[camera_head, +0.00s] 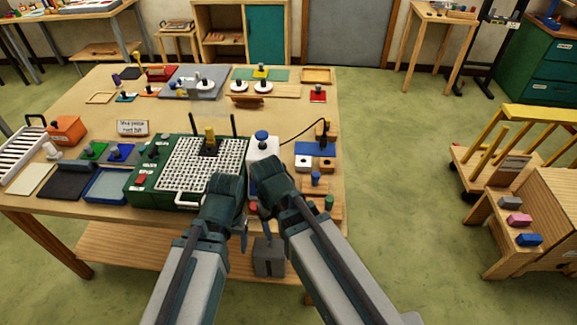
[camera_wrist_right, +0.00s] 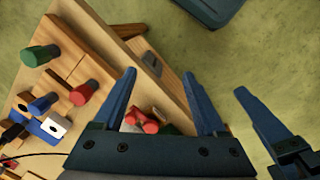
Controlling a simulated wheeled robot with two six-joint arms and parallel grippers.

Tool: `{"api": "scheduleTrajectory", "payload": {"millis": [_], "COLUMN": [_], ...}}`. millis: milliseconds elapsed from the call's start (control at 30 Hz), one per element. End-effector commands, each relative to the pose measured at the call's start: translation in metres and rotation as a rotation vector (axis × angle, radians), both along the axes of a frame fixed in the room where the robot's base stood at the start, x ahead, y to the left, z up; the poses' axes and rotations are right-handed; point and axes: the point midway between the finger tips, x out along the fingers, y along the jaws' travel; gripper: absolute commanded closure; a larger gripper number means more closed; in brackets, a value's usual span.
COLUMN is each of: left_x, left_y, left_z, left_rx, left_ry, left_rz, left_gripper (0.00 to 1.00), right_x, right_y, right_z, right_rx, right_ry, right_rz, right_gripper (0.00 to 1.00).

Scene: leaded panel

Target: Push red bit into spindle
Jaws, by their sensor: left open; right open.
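My right gripper (camera_head: 262,172) is open and empty over the front right edge of the table; its two dark blue fingers also show in the right wrist view (camera_wrist_right: 160,78). A red-ended piece (camera_wrist_right: 143,118) shows between these fingers, lower down at the table edge, not gripped. Another red-ended piece (camera_wrist_right: 82,94) is in a wooden block in the same view. I cannot tell which is the red bit. My left gripper (camera_head: 228,180) is open beside the right one, before the green box's front right corner. I cannot make out the spindle for certain; a white unit with a blue knob (camera_head: 262,137) stands just beyond the grippers.
The green box (camera_head: 150,192) has a white perforated top and a yellow-topped piece (camera_head: 210,139). Wooden blocks with blue (camera_head: 316,178) and green (camera_head: 328,202) knobs stand at the table's right edge. A black cable arches there.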

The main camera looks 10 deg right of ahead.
Motion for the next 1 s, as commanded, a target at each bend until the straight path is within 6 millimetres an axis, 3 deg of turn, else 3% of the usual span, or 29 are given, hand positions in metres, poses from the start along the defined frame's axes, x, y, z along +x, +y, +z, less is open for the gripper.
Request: {"api": "scheduleTrajectory", "payload": {"millis": [33,200,400,767,1000], "left_x": [0.000,0.000,0.000,0.000,0.000], "left_y": [0.000,0.000,0.000,0.000,0.000], "left_z": [0.025,0.061,0.084,0.082,0.065], "left_rx": [0.000,-0.001,-0.002,-0.002,-0.002], "left_ry": [0.000,0.000,0.000,0.000,0.000], "left_rz": [0.001,0.006,0.010,0.010,0.007], "left_gripper": [0.27,0.27,0.27,0.27,0.27], "right_x": [0.024,0.075,0.108,0.114,0.114], "right_y": [-0.010,-0.047,-0.082,-0.091,-0.091], "right_z": [0.025,0.061,0.083,0.081,0.065], "right_rx": [0.013,0.055,0.084,0.089,0.089], "right_ry": [0.005,0.009,0.003,-0.001,-0.001], "right_rz": [0.057,0.299,0.499,0.559,0.558], "right_gripper": [0.26,0.26,0.26,0.26,0.26]}}
